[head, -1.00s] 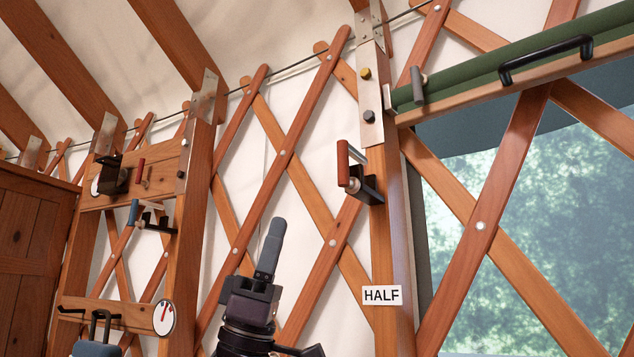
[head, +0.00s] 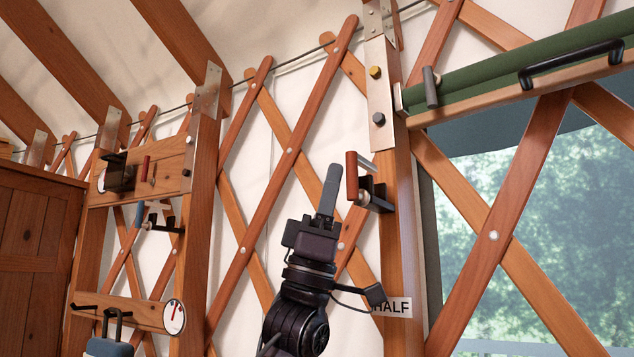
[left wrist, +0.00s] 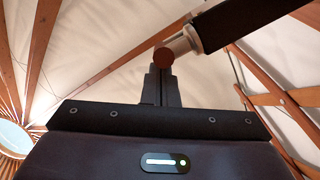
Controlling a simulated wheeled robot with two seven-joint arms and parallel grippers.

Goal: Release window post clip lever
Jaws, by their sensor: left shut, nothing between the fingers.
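The window post clip (head: 373,195) is a black bracket on the wooden window post (head: 397,235), with a lever that has a red-brown handle (head: 352,176) standing upright. My left gripper (head: 330,179) is shut and empty, pointing up just left of the handle in the head view. In the left wrist view the fingertips (left wrist: 162,72) are just below the round red-brown end of the handle (left wrist: 163,57). I cannot tell whether they touch it. My right gripper is not in view.
A HALF label (head: 393,307) is on the post, partly behind my left arm. A rolled green blind (head: 490,80) with a black handle is at upper right. Another post at left carries a blue-handled lever (head: 139,215) and a dial (head: 174,316). Lattice slats cross the wall.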

